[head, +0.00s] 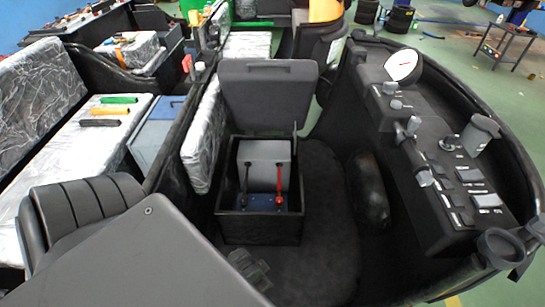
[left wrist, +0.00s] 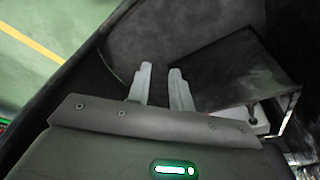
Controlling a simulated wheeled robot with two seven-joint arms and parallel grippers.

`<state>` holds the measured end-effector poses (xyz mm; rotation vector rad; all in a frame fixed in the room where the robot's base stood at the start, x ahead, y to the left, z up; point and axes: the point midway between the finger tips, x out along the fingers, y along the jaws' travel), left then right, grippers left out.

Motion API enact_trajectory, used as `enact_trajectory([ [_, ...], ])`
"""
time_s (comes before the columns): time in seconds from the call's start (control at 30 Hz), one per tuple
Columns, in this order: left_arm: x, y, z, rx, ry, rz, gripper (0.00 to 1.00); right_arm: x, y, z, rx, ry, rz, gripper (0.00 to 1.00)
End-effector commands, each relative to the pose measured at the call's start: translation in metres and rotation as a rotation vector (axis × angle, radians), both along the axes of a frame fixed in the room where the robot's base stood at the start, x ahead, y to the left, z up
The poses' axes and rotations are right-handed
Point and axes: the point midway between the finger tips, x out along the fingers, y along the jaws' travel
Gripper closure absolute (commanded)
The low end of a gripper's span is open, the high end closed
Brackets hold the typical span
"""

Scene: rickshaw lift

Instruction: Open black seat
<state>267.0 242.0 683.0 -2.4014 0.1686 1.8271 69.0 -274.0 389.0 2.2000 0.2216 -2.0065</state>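The black seat (head: 268,95) stands raised at the back of its black box (head: 258,230), with its broad face towards me. The box is open. Inside are a grey block (head: 264,160), a black lever and a red lever (head: 279,185), and a blue part at the bottom. In the left wrist view, my left gripper (left wrist: 159,80) shows two pale fingers with a gap between them and nothing held. An open dark box (left wrist: 235,72) with a pale block inside lies to their right. I cannot make out my left gripper clearly in the head view. My right gripper is not in view.
A control console (head: 450,170) with knobs and switches lies to the right. A wrapped seat side (head: 203,140) stands close left of the box. A ribbed dark seat (head: 85,210) is at lower left. Dark floor (head: 325,210) is free right of the box.

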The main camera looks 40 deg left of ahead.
Motion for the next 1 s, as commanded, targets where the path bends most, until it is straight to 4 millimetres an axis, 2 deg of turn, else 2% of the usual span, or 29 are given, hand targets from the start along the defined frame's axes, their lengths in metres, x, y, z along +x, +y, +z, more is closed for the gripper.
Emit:
enact_trajectory([
  [0.17, 0.024, 0.015, 0.057, -0.004, -0.098, 0.080, 0.78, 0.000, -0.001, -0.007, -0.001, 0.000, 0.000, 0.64],
  [0.2, 0.038, 0.023, 0.073, -0.010, -0.148, 0.125, 0.78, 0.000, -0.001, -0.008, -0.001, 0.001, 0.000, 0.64],
  [0.3, 0.077, 0.045, 0.100, -0.036, -0.275, 0.254, 0.78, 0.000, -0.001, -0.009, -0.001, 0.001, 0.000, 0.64],
  [0.57, 0.190, 0.117, 0.163, -0.210, -0.653, 0.611, 0.78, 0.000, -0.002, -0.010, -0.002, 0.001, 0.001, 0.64],
  [0.67, 0.239, 0.155, 0.201, -0.353, -0.833, 0.758, 0.78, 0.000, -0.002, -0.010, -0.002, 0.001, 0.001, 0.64],
  [0.8, 0.302, 0.217, 0.272, -0.667, -1.099, 0.949, 0.78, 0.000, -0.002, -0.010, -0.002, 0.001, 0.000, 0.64],
  [0.9, 0.328, 0.256, 0.322, -0.915, -1.245, 1.030, 0.78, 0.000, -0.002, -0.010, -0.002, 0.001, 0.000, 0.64],
  [1.0, 0.341, 0.284, 0.361, -1.123, -1.336, 1.066, 0.78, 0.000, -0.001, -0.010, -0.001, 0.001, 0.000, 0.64],
])
